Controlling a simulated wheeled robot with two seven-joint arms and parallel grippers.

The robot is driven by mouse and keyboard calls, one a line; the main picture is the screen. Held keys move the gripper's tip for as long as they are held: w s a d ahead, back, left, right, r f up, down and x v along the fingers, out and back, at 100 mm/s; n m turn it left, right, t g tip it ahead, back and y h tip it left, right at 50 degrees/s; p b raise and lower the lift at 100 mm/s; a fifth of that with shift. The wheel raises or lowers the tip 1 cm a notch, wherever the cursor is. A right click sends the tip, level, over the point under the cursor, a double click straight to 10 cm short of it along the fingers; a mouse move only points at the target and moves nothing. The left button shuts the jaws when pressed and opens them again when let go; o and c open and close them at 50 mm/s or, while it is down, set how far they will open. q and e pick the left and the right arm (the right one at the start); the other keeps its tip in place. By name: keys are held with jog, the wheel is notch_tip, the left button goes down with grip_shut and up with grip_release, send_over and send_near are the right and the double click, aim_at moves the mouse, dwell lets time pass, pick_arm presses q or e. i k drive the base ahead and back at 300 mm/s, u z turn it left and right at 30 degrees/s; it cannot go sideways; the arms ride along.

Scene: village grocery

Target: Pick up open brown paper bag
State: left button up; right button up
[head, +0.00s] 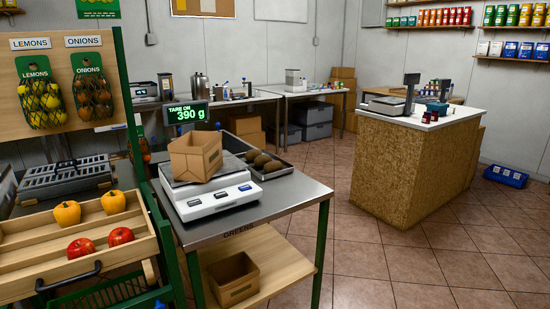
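An open brown paper bag (197,159) stands on the white scale (213,197) at the near end of the steel-topped table (278,197). Its top faces up and looks open; I cannot see what is inside. The display (187,114) behind it reads "TARE ON 390 g". Neither of my grippers shows in the head view.
A metal tray (285,172) of brown round items is right of the scale. An open brown box (233,279) is on the wooden shelf (268,253) below. The wooden produce rack (85,250) stands close on the left. Tiled floor (345,255) is clear to the right.

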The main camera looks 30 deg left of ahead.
aim_at(195, 156)
jog(key=z, duration=0.45)
jog(key=i, duration=2.2)
jog(key=u, duration=3.15)
